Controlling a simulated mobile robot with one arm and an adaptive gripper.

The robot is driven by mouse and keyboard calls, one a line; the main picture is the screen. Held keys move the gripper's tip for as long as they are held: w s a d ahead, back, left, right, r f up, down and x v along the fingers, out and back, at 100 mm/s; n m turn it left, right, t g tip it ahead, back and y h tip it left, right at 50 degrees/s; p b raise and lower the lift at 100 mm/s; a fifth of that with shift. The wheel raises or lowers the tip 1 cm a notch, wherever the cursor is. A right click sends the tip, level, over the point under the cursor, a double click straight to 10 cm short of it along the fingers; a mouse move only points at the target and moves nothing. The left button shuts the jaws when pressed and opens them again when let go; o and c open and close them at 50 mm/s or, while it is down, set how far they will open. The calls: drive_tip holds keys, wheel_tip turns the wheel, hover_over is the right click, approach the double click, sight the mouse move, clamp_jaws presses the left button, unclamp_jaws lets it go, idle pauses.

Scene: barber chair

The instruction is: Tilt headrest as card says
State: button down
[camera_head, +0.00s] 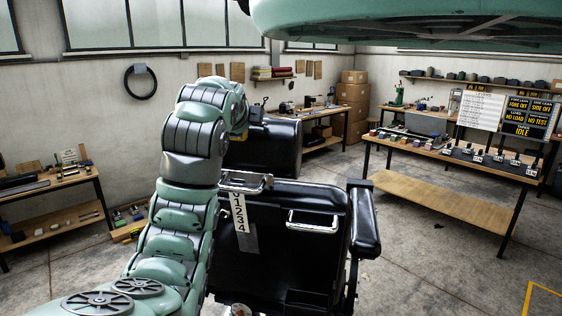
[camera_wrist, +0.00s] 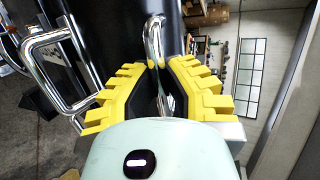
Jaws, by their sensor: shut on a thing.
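The barber chair shows its black back (camera_head: 300,205) in the head view, with the black headrest (camera_head: 268,148) above it. A white scale strip (camera_head: 239,213) with digits hangs below a chrome bar (camera_head: 245,182). In the wrist view my gripper (camera_wrist: 161,75) has its yellow toothed fingers shut on a chrome handle (camera_wrist: 154,40) standing against a black surface. In the head view my arm reaches to the headrest's left side and hides my fingers. A white card (camera_head: 477,109) stands at the right; its writing is too small to read.
A black armrest (camera_head: 364,215) stands at right. A dark sign board (camera_head: 528,117) reads "IDLE" at the bottom.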

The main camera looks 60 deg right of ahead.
drive_tip(key=shift+w+d+r, duration=0.15)
drive_tip(key=shift+d+r, duration=0.05)
drive_tip(key=shift+r, duration=0.1)
idle(0.4)
drive_tip(key=c, duration=1)
unclamp_jaws()
drive_tip(key=v, duration=0.7)
drive_tip(key=shift+a, duration=0.15)
drive_tip(key=shift+r, duration=0.1)
